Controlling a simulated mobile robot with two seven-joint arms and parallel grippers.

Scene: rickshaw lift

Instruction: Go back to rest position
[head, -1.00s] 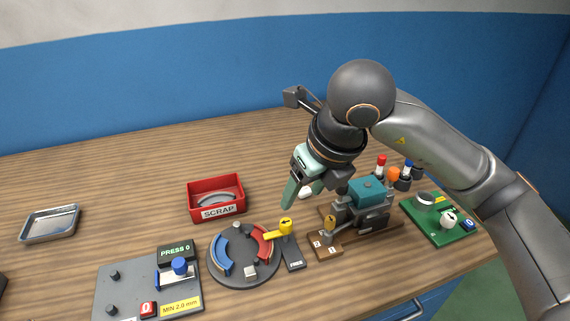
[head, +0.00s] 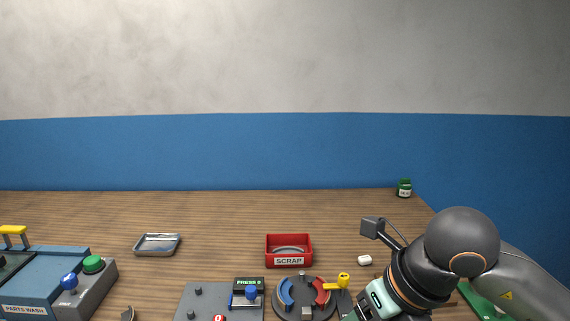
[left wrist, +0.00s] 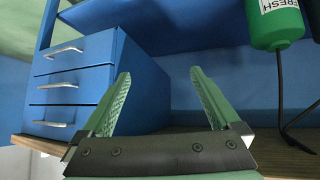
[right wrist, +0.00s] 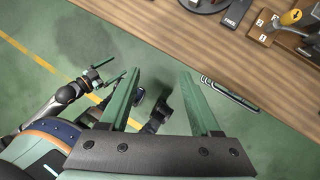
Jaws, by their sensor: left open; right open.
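My right arm comes in at the lower right of the head view, and its fingertips are cut off below the frame. In the right wrist view my right gripper (right wrist: 157,85) is open and empty, its fingers apart over the green floor beside the bench edge. My left gripper (left wrist: 165,85) shows only in the left wrist view. It is open and empty, in front of a blue drawer cabinet (left wrist: 75,85) with several handles. I cannot tell whether the fingers touch anything there.
A red SCRAP bin (head: 289,261), a metal tray (head: 157,255), a round fixture (head: 304,306) and a PARTS WASH unit (head: 45,280) stand on the wooden bench (head: 220,215). A green bottle (left wrist: 272,25) hangs at the upper right of the left wrist view. The bench's back is mostly clear.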

